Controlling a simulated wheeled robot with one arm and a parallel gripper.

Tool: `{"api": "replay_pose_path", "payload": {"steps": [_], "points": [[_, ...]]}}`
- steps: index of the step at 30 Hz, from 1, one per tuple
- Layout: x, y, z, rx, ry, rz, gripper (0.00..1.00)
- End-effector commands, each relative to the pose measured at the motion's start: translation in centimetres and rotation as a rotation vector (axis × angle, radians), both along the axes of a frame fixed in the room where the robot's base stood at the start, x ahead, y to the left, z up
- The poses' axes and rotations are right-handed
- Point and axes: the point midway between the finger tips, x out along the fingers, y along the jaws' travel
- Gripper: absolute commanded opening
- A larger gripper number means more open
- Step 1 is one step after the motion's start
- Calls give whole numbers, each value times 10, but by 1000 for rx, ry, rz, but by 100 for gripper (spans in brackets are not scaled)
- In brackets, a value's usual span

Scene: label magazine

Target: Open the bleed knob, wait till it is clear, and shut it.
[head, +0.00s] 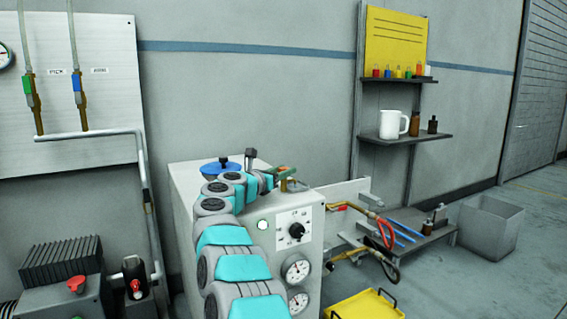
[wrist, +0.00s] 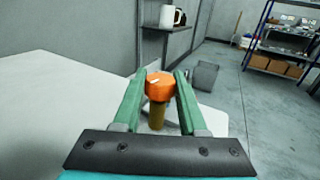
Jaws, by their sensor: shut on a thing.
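The orange bleed knob (wrist: 159,87) sits on a brass stem (wrist: 157,117) in the wrist view. My gripper (wrist: 166,85) has its two green fingers on either side of the knob and is shut on it. In the head view my gripper (head: 287,173) is over the top of the pale cabinet (head: 190,205), near its back right. The knob is hardly visible there behind the fingers. A round pale lamp (head: 263,225), a black selector dial (head: 297,231) and two gauges (head: 298,268) are on the cabinet front.
A blue handwheel (head: 222,168) and a dark upright fitting (head: 250,160) stand on the cabinet top close to my arm. A yellow tray (head: 365,307) is at front right. A wall shelf (head: 400,136) holds a white jug (head: 393,124). Open floor lies to the right.

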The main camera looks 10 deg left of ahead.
Motion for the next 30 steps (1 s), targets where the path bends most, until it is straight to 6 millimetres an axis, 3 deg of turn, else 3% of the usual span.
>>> {"api": "replay_pose_path", "payload": {"steps": [30], "points": [[1,0,2,-2,-3,-115,0]]}}
